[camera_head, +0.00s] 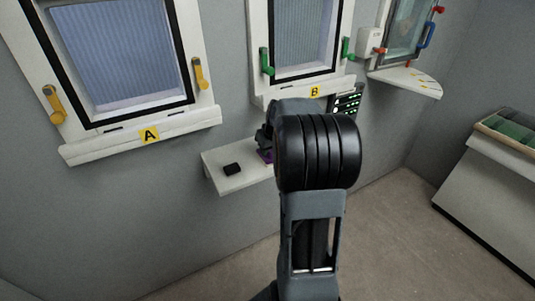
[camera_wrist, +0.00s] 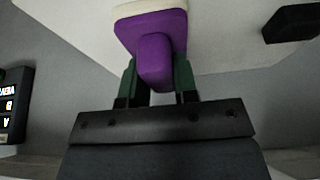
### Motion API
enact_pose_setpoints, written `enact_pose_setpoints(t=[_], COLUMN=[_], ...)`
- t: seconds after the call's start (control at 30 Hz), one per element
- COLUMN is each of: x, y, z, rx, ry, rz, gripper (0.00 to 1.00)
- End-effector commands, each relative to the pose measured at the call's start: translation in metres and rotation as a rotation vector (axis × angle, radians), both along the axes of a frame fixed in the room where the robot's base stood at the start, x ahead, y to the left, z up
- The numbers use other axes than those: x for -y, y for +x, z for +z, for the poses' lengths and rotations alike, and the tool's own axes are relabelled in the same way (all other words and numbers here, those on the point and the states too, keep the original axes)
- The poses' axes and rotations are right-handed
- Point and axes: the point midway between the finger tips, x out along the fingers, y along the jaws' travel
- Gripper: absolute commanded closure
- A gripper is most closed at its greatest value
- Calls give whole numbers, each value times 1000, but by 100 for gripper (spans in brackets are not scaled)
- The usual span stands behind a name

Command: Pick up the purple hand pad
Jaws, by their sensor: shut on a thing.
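The purple hand pad (camera_wrist: 154,58) shows in the wrist view as a purple block with a narrower grip part and a pale layer on its far side. My gripper (camera_wrist: 158,82) is shut on the grip part, one green-tinted finger on each side. The pad is close to the white shelf; I cannot tell whether it touches it. In the head view only a small purple part of the pad (camera_head: 266,156) shows at the shelf, beside my dark gripper (camera_head: 264,140). My arm hides the rest.
A small black block (camera_head: 232,169) lies on the white shelf (camera_head: 228,184); it also shows in the wrist view (camera_wrist: 291,24). Windows A (camera_head: 149,135) and B (camera_head: 314,91) hang above. A lit panel (camera_head: 347,103) is right of my arm. A bench with a green-filled tray (camera_head: 510,130) stands right.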

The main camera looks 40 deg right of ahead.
Motion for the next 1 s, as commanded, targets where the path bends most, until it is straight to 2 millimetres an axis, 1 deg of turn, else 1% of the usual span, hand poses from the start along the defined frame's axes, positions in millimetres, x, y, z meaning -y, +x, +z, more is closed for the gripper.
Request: enact_pose_setpoints(t=[0.17,0.27,0.37,0.47,0.57,0.77,0.9,1.0], x=[0,0,0,0,9,27,43,52], y=[0,0,1,1,-13,-42,-70,-86], z=[2,8,18,34,51,92,105,113], rx=[1,3,4,4,5,5,2,2], ry=[-1,-2,-2,-3,-3,-3,-1,-2], rz=[0,1,1,0,-5,-5,-7,-5], gripper=[98,98,98,98,98,98,98,98])
